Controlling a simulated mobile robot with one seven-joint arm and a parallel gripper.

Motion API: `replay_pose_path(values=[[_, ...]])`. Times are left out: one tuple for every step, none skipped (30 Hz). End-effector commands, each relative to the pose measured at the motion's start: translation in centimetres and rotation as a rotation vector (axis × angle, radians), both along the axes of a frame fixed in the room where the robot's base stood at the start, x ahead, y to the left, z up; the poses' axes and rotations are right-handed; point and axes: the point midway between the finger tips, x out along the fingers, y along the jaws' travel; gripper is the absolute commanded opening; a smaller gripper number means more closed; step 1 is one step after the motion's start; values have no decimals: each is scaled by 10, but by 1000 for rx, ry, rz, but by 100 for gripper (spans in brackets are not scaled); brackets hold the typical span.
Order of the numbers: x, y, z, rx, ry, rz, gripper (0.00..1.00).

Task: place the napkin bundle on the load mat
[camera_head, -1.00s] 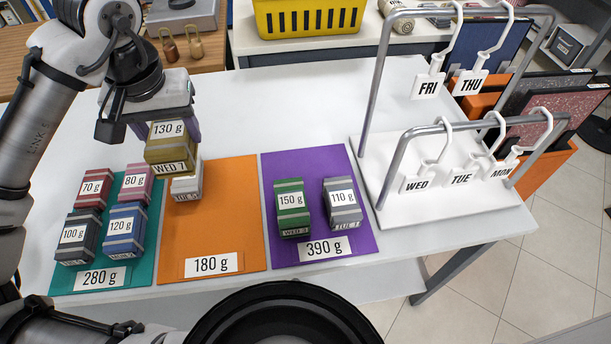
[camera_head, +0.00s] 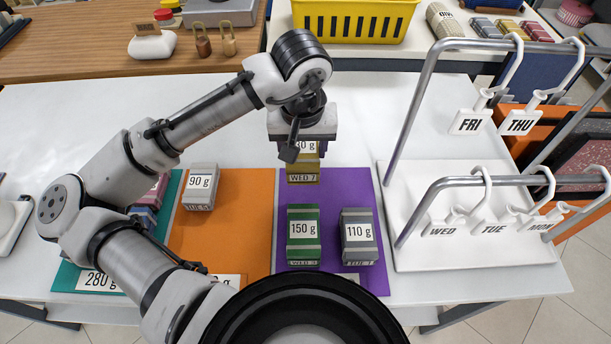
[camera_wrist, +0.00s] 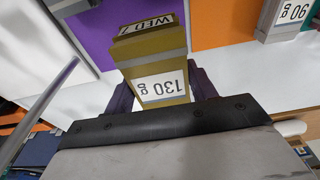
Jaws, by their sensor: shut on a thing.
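My gripper (camera_head: 303,150) is shut on a yellow-brown napkin bundle marked 130 g and WED 7 (camera_head: 303,174), which also shows between the fingers in the wrist view (camera_wrist: 155,68). In the head view the bundle appears in front of the far part of the purple mat (camera_head: 350,188); its exact height is unclear. The purple mat holds a green 150 g bundle (camera_head: 303,240) and a grey 110 g bundle (camera_head: 357,240). The orange mat (camera_head: 235,225) holds a pale 90 g bundle (camera_head: 200,188). The teal mat (camera_head: 72,275), marked 280 g, and its bundles are largely hidden by my arm.
A white stand with metal rails and day tags (camera_head: 450,245) rises right of the purple mat. A yellow basket (camera_head: 352,22) is on the back counter.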

Motion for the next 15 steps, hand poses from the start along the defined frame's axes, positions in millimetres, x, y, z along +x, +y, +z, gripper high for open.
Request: replay_pose_path(values=[[-1,1,-13,0,3,0,31],[-1,0,-20,0,2,0,31],[-1,0,-29,0,2,0,31],[-1,1,-35,0,2,0,31],[-1,0,-40,-1,2,-1,31],[0,0,-46,0,1,-1,31],[0,0,-50,0,1,-1,31],[0,0,-52,0,0,-1,31],[0,0,-55,0,-1,-1,31],[0,0,-57,0,-1,-1,31],[0,0,-59,0,0,-1,31],[0,0,-63,0,1,-1,31],[0,0,-67,0,0,-1,31],[0,0,-72,0,1,0,31],[0,1,-78,0,2,0,31]])
